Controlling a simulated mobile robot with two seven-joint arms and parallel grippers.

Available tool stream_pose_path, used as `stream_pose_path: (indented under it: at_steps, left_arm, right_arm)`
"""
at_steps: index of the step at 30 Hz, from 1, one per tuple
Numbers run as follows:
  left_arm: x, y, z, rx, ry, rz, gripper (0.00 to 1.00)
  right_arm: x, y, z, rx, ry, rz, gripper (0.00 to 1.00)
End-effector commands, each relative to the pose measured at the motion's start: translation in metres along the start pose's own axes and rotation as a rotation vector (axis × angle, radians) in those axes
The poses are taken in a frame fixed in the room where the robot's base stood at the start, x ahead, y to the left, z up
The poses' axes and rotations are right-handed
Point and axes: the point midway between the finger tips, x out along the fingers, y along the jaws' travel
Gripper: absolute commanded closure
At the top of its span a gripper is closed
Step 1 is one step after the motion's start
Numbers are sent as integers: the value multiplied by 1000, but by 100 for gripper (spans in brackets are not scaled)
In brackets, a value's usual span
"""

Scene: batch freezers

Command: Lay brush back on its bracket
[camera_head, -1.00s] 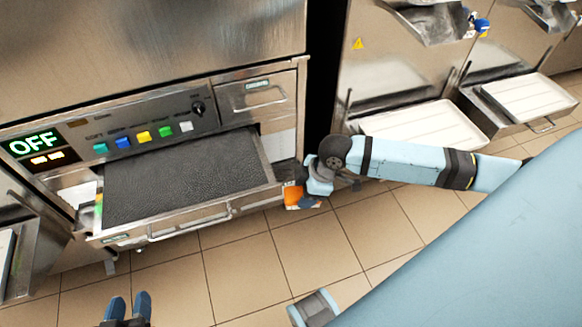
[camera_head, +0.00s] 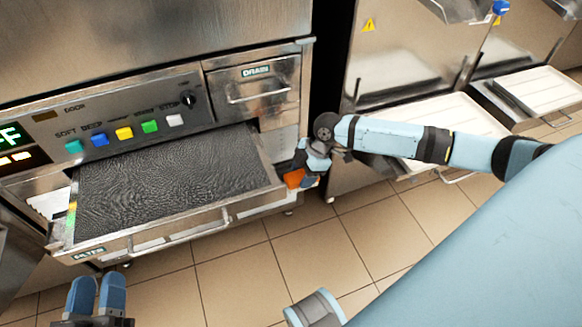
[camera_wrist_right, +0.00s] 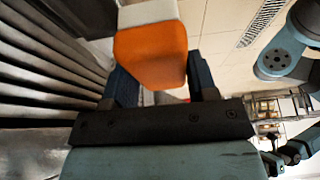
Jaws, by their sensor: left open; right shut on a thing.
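The brush, an orange and white piece, shows as an orange patch (camera_head: 295,178) beside the right front corner of the open drawer in the head view. In the right wrist view its orange face and pale part (camera_wrist_right: 150,56) lie between the fingers. My right gripper (camera_head: 303,174) is shut on it, partly hidden by its own wrist. My left gripper (camera_head: 96,295) is open and empty at the bottom left of the head view, below the drawer. I cannot make out the bracket in either view.
The open drawer (camera_head: 165,238) with a dark textured filter sticks out of the freezer, under a panel of coloured buttons (camera_head: 124,133). A closed drain drawer (camera_head: 258,92) is above right. Other machines with white trays (camera_head: 455,117) stand right. The tiled floor (camera_head: 240,283) is clear.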

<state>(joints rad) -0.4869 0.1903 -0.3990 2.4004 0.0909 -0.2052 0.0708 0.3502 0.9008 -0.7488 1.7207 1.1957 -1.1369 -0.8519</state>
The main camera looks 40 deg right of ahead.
Motion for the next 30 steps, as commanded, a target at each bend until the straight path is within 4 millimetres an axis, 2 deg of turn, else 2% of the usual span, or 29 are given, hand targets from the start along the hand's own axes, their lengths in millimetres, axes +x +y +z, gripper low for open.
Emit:
stream_pose_path:
  at_steps: [1,4,11,15,20,27,30]
  left_arm:
    - [0,3,-2,-5,36,15,57]
    - [1,8,-12,-15,90,38,57]
    - [2,6,9,-22,21,44,57]
    - [2,4,23,-23,-25,47,57]
    - [2,3,30,-25,-54,50,57]
    - [0,-1,57,-24,-137,58,57]
    - [-1,-1,64,-25,-167,62,57]
  right_arm:
    - [4,16,0,1,3,4,69]
    - [3,41,0,0,3,4,69]
    - [2,88,0,1,2,3,69]
    - [22,87,9,0,0,-2,69]
    - [31,87,13,0,1,0,69]
    - [64,88,27,1,0,1,69]
    - [66,91,27,0,1,2,69]
